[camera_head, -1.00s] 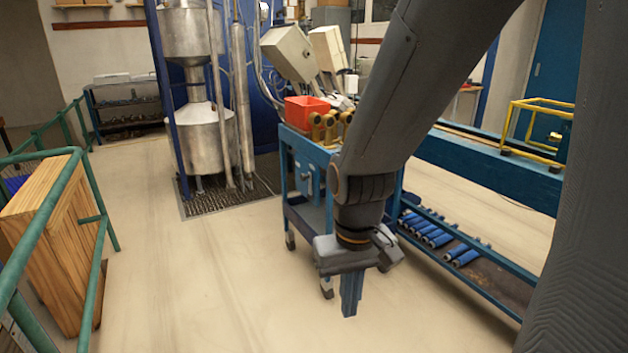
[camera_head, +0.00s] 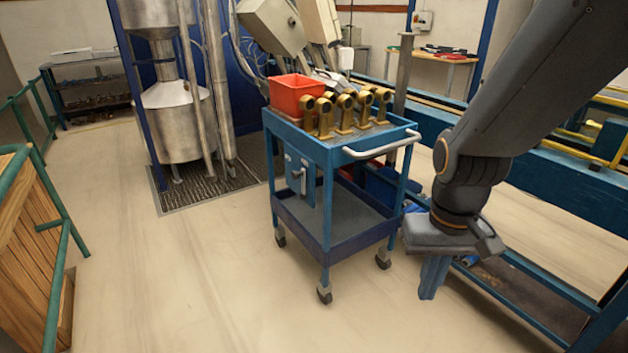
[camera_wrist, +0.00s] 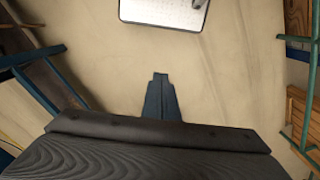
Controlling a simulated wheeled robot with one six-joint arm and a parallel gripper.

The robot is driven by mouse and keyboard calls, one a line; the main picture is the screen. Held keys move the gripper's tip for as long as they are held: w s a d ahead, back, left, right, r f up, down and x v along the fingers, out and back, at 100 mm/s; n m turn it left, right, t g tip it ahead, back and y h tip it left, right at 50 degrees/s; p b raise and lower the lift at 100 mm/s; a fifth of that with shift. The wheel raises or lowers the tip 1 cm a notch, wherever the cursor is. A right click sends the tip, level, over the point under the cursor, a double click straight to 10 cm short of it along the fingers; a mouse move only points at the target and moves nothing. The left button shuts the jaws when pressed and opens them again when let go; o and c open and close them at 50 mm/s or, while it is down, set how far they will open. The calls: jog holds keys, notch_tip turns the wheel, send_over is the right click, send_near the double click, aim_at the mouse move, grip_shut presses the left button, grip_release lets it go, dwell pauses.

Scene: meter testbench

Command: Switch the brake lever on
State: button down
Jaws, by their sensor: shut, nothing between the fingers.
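A blue trolley (camera_head: 335,158) stands in the middle of the head view. A small pale plate with a lever-like handle (camera_head: 300,176) is on its side; it may be the brake lever, but I cannot tell its position. My gripper (camera_head: 431,284) points down to the right of the trolley, apart from it, over the floor. Its blue fingers are shut and empty. They also show in the wrist view (camera_wrist: 160,92), over bare floor. No lever shows in the wrist view.
The trolley carries a red bin (camera_head: 296,94) and several brass fittings (camera_head: 345,112), with a white handle (camera_head: 383,145) at its right end. A blue rack frame (camera_head: 535,300) is close right of my gripper. Green railings (camera_head: 62,225) and a wooden crate (camera_head: 28,262) stand left. The floor between is clear.

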aim_at(297, 178)
jog(key=w+a+f+n+t+y+b, duration=0.1)
jog(key=w+a+f+t+b, duration=0.2)
jog(key=w, duration=0.8)
jog(key=w+a+f+t+b, duration=0.1)
jog(key=w+a+f+t, duration=0.2)
jog(key=w, duration=0.9)
jog(key=w+a+f+n+t+y+b, duration=0.1)
jog(key=w+f+t+b, duration=0.3)
jog(key=w, duration=0.7)
jog(key=w+a+f+n+t+y+b, duration=0.2)
jog(key=w+a+f+t+y, duration=0.5)
jog(key=w+a, duration=0.4)
jog(key=shift+w+a+f+n+t+b, duration=0.35)
jog(key=shift+a+n, duration=0.25)
jog(key=shift+a, duration=0.55)
jog(key=x, duration=1.3)
jog(key=shift+w+a, duration=0.25)
jog(key=shift+w, duration=0.1)
